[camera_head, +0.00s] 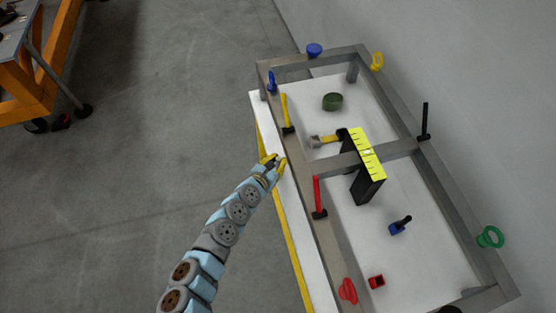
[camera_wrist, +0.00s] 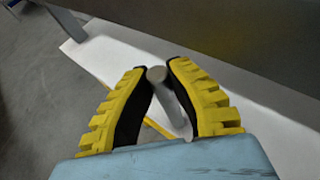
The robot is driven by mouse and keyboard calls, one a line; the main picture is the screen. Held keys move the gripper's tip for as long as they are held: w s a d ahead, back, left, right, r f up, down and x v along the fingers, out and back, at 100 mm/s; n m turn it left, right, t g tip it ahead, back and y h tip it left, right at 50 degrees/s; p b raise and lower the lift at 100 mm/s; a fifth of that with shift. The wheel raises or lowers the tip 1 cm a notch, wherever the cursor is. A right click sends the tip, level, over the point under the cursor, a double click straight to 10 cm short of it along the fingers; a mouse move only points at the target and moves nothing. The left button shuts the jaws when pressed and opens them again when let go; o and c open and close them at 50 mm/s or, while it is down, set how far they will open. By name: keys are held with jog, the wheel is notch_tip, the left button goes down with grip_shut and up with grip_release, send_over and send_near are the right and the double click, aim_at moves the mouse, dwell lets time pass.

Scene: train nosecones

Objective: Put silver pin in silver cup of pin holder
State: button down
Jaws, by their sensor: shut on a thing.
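My gripper (camera_head: 271,160) is beside the left long rail of the metal frame in the head view, over the white table edge. In the wrist view my gripper (camera_wrist: 157,70) has its yellow-and-black fingers closed around the silver pin (camera_wrist: 172,98), a plain grey cylinder. Its round end shows between the fingertips, and its body runs back between the fingers. In the head view the pin is too small to make out clearly. I cannot pick out a pin holder with a silver cup for certain in either view.
The grey metal frame (camera_head: 330,240) stands on a white table (camera_head: 264,113). Open floor is at left, with an orange bench (camera_head: 40,85).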

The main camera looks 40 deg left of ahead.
jog(key=shift+f, duration=0.2)
jog(key=c, duration=1.2)
grip_release()
jog(key=shift+o, duration=0.2)
jog(key=shift+s+r, duration=0.1)
jog(key=shift+r, duration=0.2)
jog(key=shift+v, duration=2.1)
jog(key=p+v, duration=0.1)
jog(key=v, duration=0.6)
jog(key=shift+s, duration=0.2)
jog(key=shift+o, duration=1.4)
jog(key=shift+s+d, duration=0.1)
jog(key=shift+d, duration=0.05)
